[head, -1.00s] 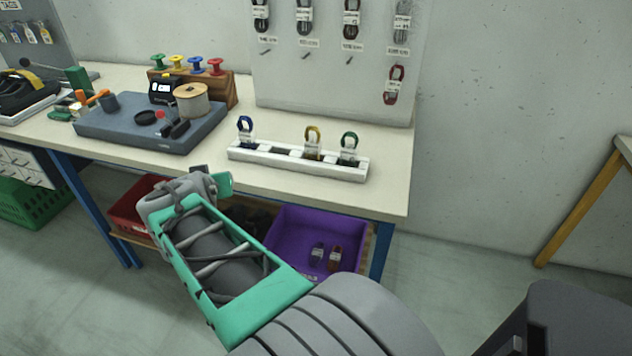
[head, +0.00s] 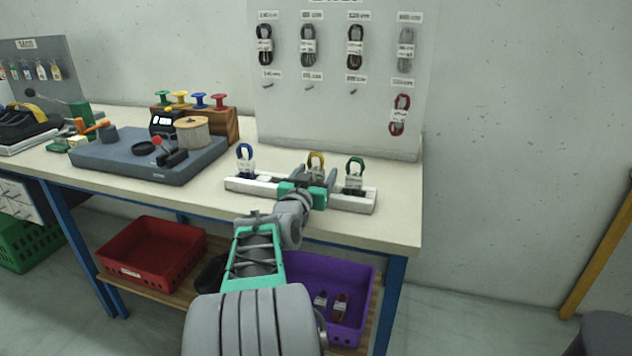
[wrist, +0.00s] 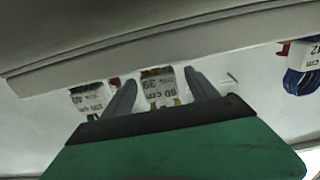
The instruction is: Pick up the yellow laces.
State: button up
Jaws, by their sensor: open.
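The yellow laces (head: 316,159), a looped bundle with a white label, stand in the white slotted holder (head: 240,185) on the bench. In the wrist view their label (wrist: 160,87) shows between my two fingers, with small bits of yellow at its edges. My gripper (head: 317,176) is open at the holder, one finger on each side of the yellow laces. I cannot tell whether either finger touches them. The lower part of the bundle is hidden behind my gripper in the head view.
Blue laces (head: 245,157) stand left of the yellow ones and green laces (head: 355,173) close on the right. A pegboard (head: 335,110) with hanging laces rises behind. A grey block (head: 150,160) with tools lies left. A purple bin (head: 362,300) is below the bench.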

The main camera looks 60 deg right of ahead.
jog(key=c, duration=1.4)
jog(key=shift+r, duration=0.1)
jog(key=shift+c, duration=0.2)
